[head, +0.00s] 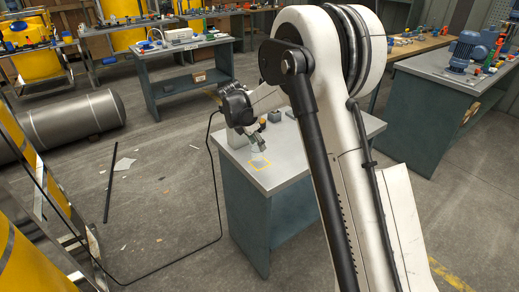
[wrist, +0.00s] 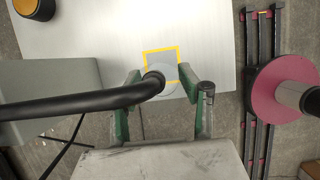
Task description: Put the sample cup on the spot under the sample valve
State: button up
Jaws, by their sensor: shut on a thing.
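The sample cup (head: 259,160) looks small, pale and see-through. My gripper (head: 258,147) is shut on it over the grey bench top. In the wrist view, the green fingers of my gripper (wrist: 160,76) stand either side of the clear cup (wrist: 172,90), and a black tube hides part of it. The yellow outline (wrist: 179,50) shows behind the cup in the wrist view. I cannot tell the cup's height or pick out the sample valve surely.
A black curved tube (wrist: 80,108) crosses the wrist view and ends over the cup. A grey box (wrist: 45,95) stands left of the gripper. A black-and-orange knob (wrist: 35,8) is on the bench at top left. The bench top (head: 290,165) right of the yellow outline is clear.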

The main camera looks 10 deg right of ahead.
jog(key=x, duration=0.3)
jog(key=shift+f, duration=0.3)
jog(key=shift+f, duration=0.15)
jog(key=shift+f, duration=0.15)
jog(key=o, duration=1.1)
jog(key=shift+o, duration=0.2)
